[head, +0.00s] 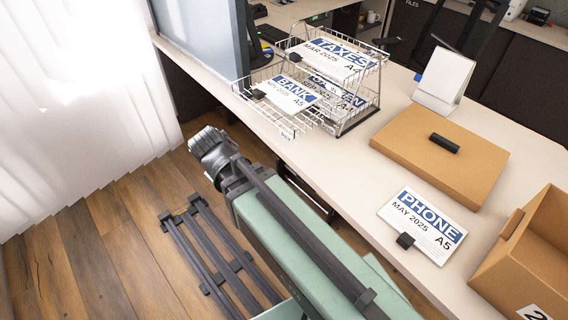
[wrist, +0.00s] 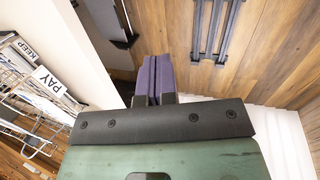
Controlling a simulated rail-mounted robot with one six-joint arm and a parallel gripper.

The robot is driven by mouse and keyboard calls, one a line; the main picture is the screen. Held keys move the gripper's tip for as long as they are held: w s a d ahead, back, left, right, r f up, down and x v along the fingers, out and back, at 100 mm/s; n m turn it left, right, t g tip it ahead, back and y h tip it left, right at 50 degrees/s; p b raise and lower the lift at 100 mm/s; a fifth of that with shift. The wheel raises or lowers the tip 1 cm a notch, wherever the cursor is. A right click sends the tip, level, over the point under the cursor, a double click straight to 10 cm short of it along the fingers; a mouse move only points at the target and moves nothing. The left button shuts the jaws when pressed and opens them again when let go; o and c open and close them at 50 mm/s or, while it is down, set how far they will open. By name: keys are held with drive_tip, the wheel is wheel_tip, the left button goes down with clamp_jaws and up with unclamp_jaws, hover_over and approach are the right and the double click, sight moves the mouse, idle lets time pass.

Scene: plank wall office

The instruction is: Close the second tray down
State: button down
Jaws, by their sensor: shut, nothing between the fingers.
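A wire tray rack (head: 376,92) stands on the desk in the head view. Its top tray holds a TAXES sheet (head: 335,58). Below it, a wire tray (head: 292,128) with a BANK sheet (head: 288,94) sticks out toward the left, past the desk's near edge. Another partly hidden sheet (head: 340,98) lies inside the rack. In the wrist view my gripper (wrist: 153,72) is shut, its purple fingers together with nothing between them. It is apart from the trays. In the head view my arm lies low in front of the desk, and the fingers are not clearly seen.
A PHONE sheet (head: 425,226), a brown closed box (head: 440,155), an open carton (head: 525,250) and a white desk calendar (head: 443,82) sit on the desk right of the rack. A grey-blue panel (head: 205,45) stands behind left.

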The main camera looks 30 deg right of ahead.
drive_tip(key=w+d+f+n+t+h+b, duration=0.25)
drive_tip(key=f+n+h+b, duration=0.35)
drive_tip(key=f+b, duration=0.4)
drive_tip(key=n+t+h, duration=0.1)
drive_tip(key=n+h, duration=0.7)
drive_tip(key=n, duration=0.3)
approach(289, 137)
drive_tip(key=x, duration=0.7)
drive_tip(key=shift+d+r+b, duration=0.1)
drive_tip(key=shift+d+b, duration=0.15)
drive_tip(key=shift+b, duration=0.1)
drive_tip(key=shift+d, duration=0.1)
